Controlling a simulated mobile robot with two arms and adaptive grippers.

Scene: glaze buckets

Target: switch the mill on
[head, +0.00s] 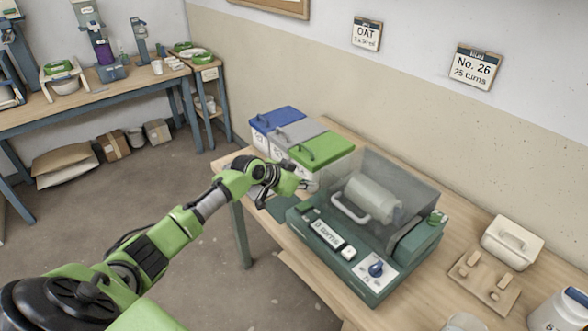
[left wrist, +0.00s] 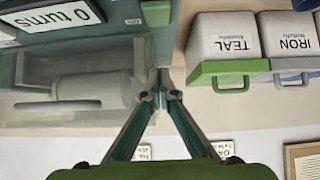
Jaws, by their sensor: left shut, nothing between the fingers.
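The mill (head: 370,285) is a green machine on the wooden table, with a clear cover (head: 385,180) over a pale jar (head: 372,197) lying on its side. Its front carries a display (head: 328,234) reading "0 turns", a white button (head: 348,253) and a blue knob (head: 376,269) on a white plate. The display (left wrist: 58,20) and jar (left wrist: 88,92) also show upside down in the left wrist view. My left gripper (head: 311,186) is shut and empty beside the cover's left end, near the bins; its fingertips (left wrist: 160,92) meet in the left wrist view. My right gripper is out of view.
Bins with blue (head: 277,119), grey (head: 298,133) and green (head: 321,149) lids stand behind the mill's left end. A white lidded box (head: 511,243), a wooden board (head: 484,283) and a white bucket (head: 558,310) stand to its right. Signs hang on the wall.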

